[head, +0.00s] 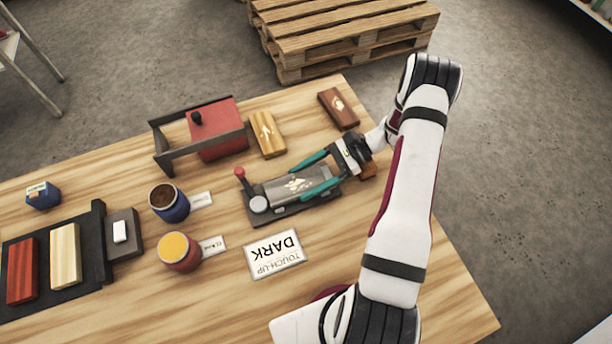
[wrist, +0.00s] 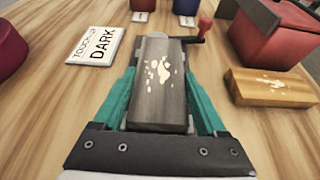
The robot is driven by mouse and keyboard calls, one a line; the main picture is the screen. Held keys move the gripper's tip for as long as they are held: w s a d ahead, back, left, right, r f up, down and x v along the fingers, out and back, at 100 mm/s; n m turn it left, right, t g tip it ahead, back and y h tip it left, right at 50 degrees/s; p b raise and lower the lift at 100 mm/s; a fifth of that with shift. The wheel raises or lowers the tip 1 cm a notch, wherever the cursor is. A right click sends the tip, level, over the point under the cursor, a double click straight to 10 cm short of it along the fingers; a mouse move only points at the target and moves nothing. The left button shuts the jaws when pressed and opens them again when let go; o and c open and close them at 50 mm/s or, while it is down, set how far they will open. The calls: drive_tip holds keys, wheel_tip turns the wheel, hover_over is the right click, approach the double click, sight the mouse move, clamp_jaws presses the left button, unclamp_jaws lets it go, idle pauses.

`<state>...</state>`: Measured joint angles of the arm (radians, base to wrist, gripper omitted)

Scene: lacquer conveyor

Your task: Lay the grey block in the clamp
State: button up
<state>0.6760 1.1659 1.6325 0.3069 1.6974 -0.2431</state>
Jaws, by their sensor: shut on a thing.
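The grey block (head: 298,184) has pale patches on its top and lies lengthwise over the dark clamp (head: 283,211) on the table. The clamp has a round grey part and a lever with a red knob (head: 240,172) at its left end. My gripper (head: 312,175) is shut on the grey block, with a teal finger along each long side. In the wrist view the block (wrist: 160,100) sits between the fingers, with the red knob (wrist: 205,23) beyond its far end. Whether the block's underside touches the clamp bed is hidden.
A tan block (head: 267,134) and a brown block (head: 338,108) lie behind the clamp. A red box in a grey frame (head: 217,130) stands back left. Blue (head: 169,203) and red (head: 179,252) cans stand left. A "TOUCH-UP DARK" card (head: 275,253) lies in front.

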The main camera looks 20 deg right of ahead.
drive_tip(key=shift+f, duration=0.3)
drive_tip(key=o, duration=1.6)
drive_tip(key=shift+c, duration=0.2)
drive_tip(key=v, duration=1.5)
drive_tip(key=shift+d+r, duration=0.1)
drive_tip(key=shift+d, duration=0.3)
drive_tip(key=shift+a, duration=0.1)
